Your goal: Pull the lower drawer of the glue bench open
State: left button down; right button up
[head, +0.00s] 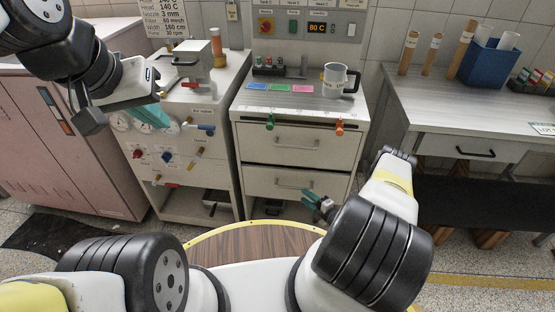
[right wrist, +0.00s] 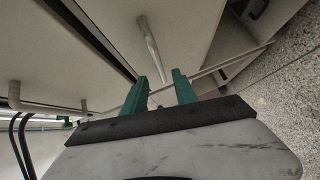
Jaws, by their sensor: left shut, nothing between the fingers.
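The glue bench (head: 243,130) stands in the middle of the head view with two light grey drawers. The lower drawer (head: 264,184) has a metal bar handle (head: 292,185), and its front looks about flush with the bench. In the right wrist view the handle (right wrist: 151,48) lies just beyond the fingertips. My right gripper (head: 309,198) has teal fingers, set apart with nothing between them, just right of and below the handle. The right wrist view shows these fingers (right wrist: 160,80) apart and not around the handle. My left gripper (head: 152,115) is shut and empty before the left cabinet.
The upper drawer (head: 294,146) sits above, with a dark gap between the drawers. Green and orange knobs (head: 270,123) stick out above it. A mug (head: 336,80) stands on the bench top. A round wooden table (head: 254,241) lies in front. A desk (head: 471,121) stands to the right.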

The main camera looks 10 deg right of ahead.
aim_at(294, 188)
jog(key=x, duration=0.8)
jog(key=shift+w+a, duration=0.15)
jog(key=shift+a, duration=0.05)
grip_shut()
dwell(1.2)
